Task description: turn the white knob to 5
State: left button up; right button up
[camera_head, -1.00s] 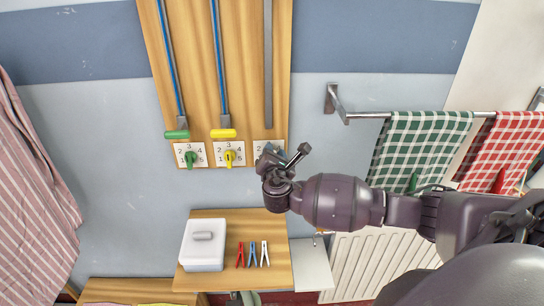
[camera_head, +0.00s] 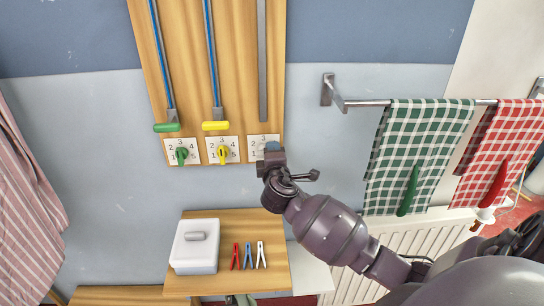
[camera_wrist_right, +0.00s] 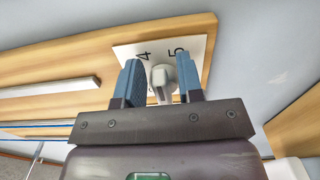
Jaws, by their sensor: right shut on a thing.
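The white knob (camera_wrist_right: 161,78) sits on a white dial plate (camera_wrist_right: 128,50) at the lower right of the wooden board. In the right wrist view the plate shows a 4 left of the knob and a 5 to its right. The knob's pointer direction is hard to tell. My right gripper (camera_wrist_right: 161,82) is shut on the knob, one blue finger on each side. In the head view the right gripper (camera_head: 271,150) covers the knob, and only part of its dial plate (camera_head: 260,140) shows. My left gripper is not in view.
A yellow knob (camera_head: 222,152) and a green knob (camera_head: 182,154) are to the left, under yellow (camera_head: 215,126) and green (camera_head: 167,127) handles. Below are a white lidded box (camera_head: 195,250) and clothespins on a shelf. A towel rail (camera_head: 370,103) is to the right.

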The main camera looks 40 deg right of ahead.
jog(key=m, duration=0.2)
jog(key=f+m+b, duration=0.1)
jog(key=m, duration=0.1)
jog(key=shift+a+f+b, duration=0.1)
jog(key=shift+f+b, duration=0.1)
jog(key=shift+b, duration=0.1)
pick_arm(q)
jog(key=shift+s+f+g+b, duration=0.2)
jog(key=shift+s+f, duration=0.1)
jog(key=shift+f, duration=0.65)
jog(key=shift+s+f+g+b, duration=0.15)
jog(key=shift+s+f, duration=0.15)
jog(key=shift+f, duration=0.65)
pick_arm(e)
jog(key=shift+a+m, duration=0.1)
jog(key=shift+m, duration=0.9)
jog(key=shift+c, duration=0.2)
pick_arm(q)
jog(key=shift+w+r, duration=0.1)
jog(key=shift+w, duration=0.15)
pick_arm(e)
jog(key=shift+w, duration=0.1)
jog(key=o, duration=0.5)
jog(key=shift+o, duration=0.5)
jog(key=shift+a, duration=0.15)
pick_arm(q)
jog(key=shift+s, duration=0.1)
